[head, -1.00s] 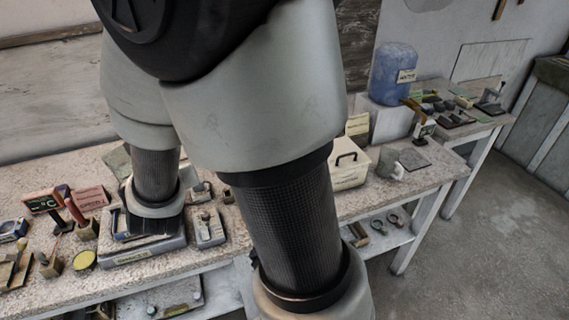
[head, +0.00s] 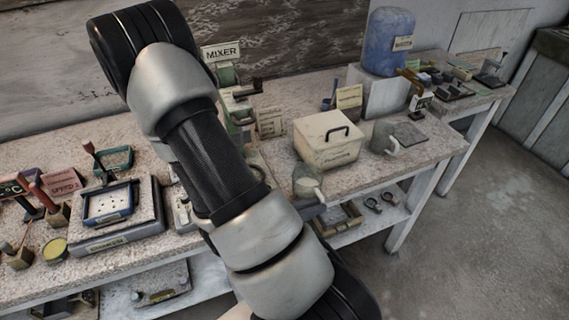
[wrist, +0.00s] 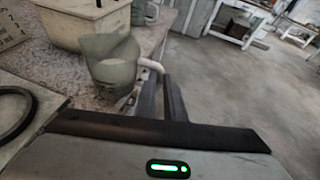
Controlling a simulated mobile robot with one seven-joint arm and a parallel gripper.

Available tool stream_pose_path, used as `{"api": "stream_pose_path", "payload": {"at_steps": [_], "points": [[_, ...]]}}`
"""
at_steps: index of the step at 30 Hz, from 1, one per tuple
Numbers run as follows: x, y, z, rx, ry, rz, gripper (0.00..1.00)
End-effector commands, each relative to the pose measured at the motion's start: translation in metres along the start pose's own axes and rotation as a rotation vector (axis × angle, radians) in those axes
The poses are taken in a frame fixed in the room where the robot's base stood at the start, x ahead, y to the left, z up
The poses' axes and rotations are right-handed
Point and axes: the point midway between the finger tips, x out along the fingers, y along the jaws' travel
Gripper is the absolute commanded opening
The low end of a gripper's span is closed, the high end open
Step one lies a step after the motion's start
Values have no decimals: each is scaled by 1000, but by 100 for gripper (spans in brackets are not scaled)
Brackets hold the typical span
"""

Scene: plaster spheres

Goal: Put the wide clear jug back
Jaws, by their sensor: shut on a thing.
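A clear, greyish jug (head: 306,178) with a white handle is near the bench's front edge, in front of the cream box. It also shows in the wrist view (wrist: 112,65), with its handle on the right. My gripper (wrist: 160,88) is shut on that handle. In the head view the gripper (head: 312,208) is partly hidden behind my arm. I cannot tell whether the jug's base touches the bench. A second clear jug (head: 382,136) with a white handle stands right of the cream box.
The cream lidded box (head: 328,140) has a black handle. A blue water container (head: 388,45) stands on a pale block behind. The mixer (head: 228,75) stands at the back, left of the box. A dark flat plate (head: 408,134) lies beside the second jug. Open floor lies right.

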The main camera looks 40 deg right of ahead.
Motion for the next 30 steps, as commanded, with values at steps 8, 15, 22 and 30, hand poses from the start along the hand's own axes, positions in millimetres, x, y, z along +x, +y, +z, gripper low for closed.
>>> {"api": "stream_pose_path", "payload": {"at_steps": [8, 15, 22, 30], "points": [[11, 12, -6, 24, 2, -25, 0], [14, 45, 9, 17, 1, -27, 0], [23, 95, 16, 16, 2, -26, 0], [30, 128, 20, 13, 2, -25, 0]]}}
